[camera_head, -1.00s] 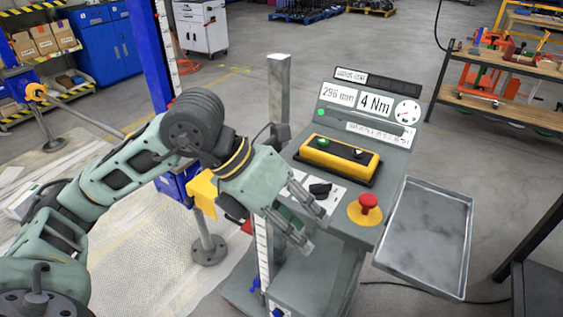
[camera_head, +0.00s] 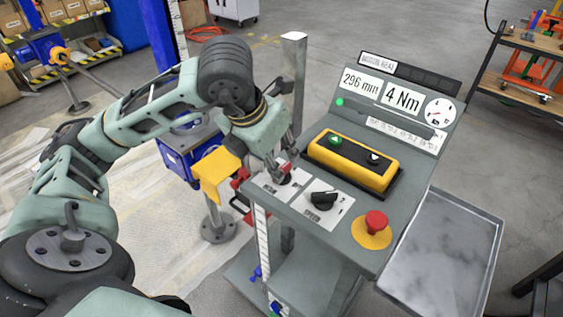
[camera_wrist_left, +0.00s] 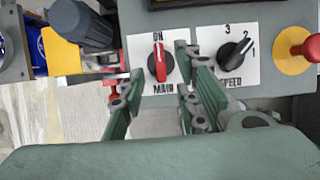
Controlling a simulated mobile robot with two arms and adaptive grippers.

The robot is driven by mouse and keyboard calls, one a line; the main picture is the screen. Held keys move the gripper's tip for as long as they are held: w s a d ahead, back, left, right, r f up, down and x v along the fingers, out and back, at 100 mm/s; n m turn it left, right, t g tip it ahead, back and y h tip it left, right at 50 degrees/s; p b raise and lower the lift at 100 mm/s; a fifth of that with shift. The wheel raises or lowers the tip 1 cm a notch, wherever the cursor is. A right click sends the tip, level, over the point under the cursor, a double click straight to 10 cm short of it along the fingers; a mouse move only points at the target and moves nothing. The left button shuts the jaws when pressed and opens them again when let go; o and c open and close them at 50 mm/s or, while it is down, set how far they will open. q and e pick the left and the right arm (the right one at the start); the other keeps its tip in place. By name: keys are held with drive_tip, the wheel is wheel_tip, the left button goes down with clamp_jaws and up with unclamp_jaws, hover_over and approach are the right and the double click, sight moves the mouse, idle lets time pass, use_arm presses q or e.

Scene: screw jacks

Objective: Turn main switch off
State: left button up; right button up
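The main switch (camera_wrist_left: 160,65) is a knob with a red handle and dark base on a white plate marked ON and MAIN. In the left wrist view its handle is about upright, towards ON. In the head view the switch (camera_head: 284,179) sits at the console's near left corner, partly hidden by my fingers. My left gripper (camera_head: 278,168) is just over it. In the left wrist view the open fingers of the left gripper (camera_wrist_left: 156,80) stand on either side of the knob, with a gap visible. Contact cannot be told. My right gripper is not in view.
Right of the switch are the black speed knob (camera_head: 324,198) and the red emergency button (camera_head: 376,220). A yellow box with buttons (camera_head: 352,163) lies behind them. The display panel reads 296 mm and 4 Nm. A metal tray (camera_head: 440,265) hangs at the right. A grey post (camera_head: 294,75) stands behind my gripper.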

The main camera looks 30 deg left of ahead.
sight(281, 168)
use_arm(q)
drive_tip(key=x, duration=0.3)
drive_tip(key=shift+w+f, duration=0.2)
drive_tip(key=shift+f, duration=0.1)
drive_tip(key=shift+w+f, duration=0.1)
drive_tip(key=shift+f, duration=0.1)
clamp_jaws()
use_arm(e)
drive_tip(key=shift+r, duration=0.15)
